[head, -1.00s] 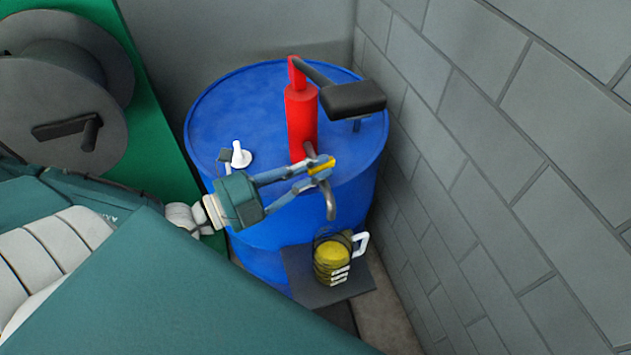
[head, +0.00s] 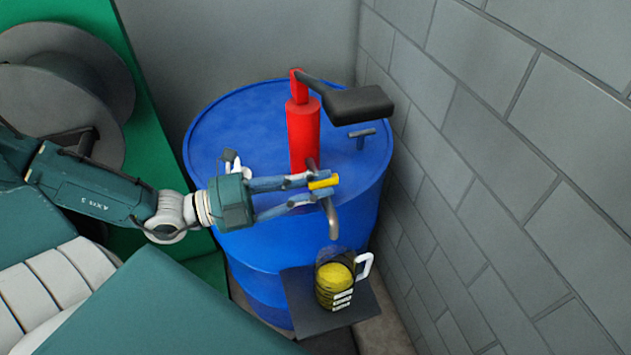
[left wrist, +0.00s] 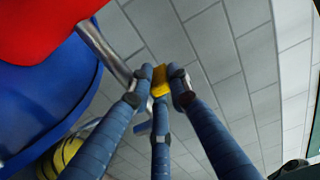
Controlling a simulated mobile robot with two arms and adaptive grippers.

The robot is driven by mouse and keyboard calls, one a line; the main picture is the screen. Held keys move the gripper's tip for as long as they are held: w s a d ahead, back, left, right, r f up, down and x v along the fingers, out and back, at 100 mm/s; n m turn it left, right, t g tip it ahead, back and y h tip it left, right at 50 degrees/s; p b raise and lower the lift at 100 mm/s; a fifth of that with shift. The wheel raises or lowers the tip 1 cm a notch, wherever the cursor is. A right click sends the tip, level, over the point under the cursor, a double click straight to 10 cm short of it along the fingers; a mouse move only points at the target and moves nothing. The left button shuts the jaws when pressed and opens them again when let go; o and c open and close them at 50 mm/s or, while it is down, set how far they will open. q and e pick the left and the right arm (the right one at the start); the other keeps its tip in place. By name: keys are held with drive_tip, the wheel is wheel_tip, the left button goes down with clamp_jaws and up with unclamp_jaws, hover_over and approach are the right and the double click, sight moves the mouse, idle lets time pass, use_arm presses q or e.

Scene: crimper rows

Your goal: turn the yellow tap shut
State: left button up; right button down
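The yellow tap (head: 323,182) is a small bar handle on the grey spout (head: 333,215) of the red pump (head: 303,138). My left gripper (head: 311,188) reaches in from the left, with its fingers at the tap. In the left wrist view the yellow tap (left wrist: 160,79) sits between the fingertips of my left gripper (left wrist: 158,88), which look shut on it. The exact contact is partly hidden by the finger pads. My right gripper is not in view.
The pump stands on a blue drum (head: 225,120). A clear jug of yellow liquid (head: 335,282) stands below the spout on a dark plate (head: 300,303). A white-topped fitting lies behind my gripper. A block wall (head: 480,150) is close on the right; a grey reel (head: 60,85) is at left.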

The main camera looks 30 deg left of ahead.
use_arm(q)
drive_tip(key=o, duration=0.4)
drive_tip(key=shift+s+f, duration=0.1)
drive_tip(key=shift+f, duration=0.15)
drive_tip(key=shift+c, duration=0.2)
drive_tip(key=shift+r, duration=0.1)
drive_tip(key=v, duration=1.2)
